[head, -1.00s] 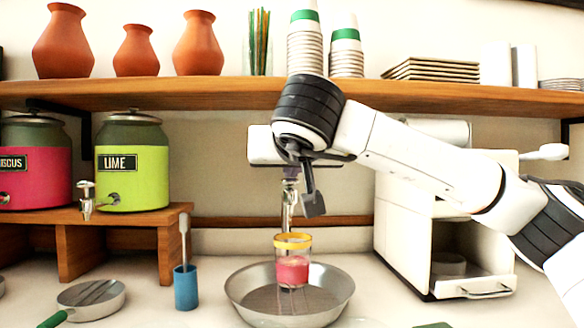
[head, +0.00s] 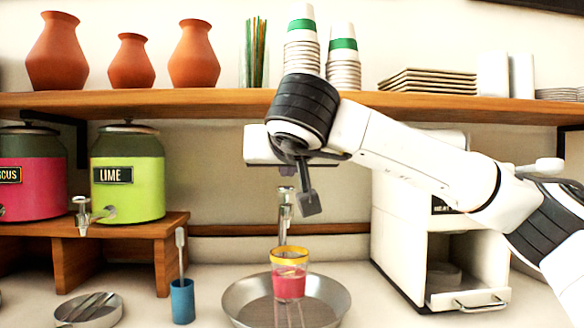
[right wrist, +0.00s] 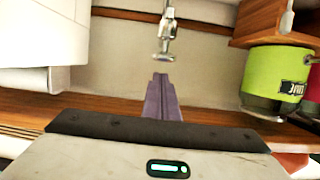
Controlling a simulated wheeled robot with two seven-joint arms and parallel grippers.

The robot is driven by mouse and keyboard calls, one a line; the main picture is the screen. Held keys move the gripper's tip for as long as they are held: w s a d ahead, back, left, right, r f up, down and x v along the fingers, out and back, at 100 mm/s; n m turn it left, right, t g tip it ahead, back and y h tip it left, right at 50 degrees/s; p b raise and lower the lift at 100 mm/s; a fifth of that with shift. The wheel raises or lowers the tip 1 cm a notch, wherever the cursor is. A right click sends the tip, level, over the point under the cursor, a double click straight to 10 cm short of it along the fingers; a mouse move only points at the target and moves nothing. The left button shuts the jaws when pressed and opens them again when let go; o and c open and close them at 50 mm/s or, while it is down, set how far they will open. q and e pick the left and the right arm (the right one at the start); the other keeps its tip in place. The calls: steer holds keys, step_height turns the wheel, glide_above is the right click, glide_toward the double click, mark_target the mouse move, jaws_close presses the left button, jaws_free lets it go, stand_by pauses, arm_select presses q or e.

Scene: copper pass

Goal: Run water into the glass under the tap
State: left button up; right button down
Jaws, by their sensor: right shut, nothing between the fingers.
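The glass (head: 289,286) stands under the tap, with red liquid in its lower part and a yellow rim. It stands in the round metal basin (head: 236,308). The metal tap (head: 285,212) rises behind the glass; it also shows in the right wrist view (right wrist: 166,38). I cannot make out any stream from it. My right gripper (head: 287,171) is just above the tap in the head view, apart from it. Its purple fingers, also in the right wrist view (right wrist: 161,97), are shut and empty. My left gripper is not in view.
A lime dispenser (head: 128,178) and a red one (head: 32,180) stand on a wooden stand at left. A blue holder (head: 183,302) is left of the basin. A white machine (head: 400,240) is at right. A wooden shelf (head: 200,103) with cups and vases runs above.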

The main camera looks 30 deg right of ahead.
steer(key=r+v, duration=0.1)
steer(key=v, duration=0.9)
steer(key=shift+b, duration=0.35)
steer(key=shift+a+r, duration=0.1)
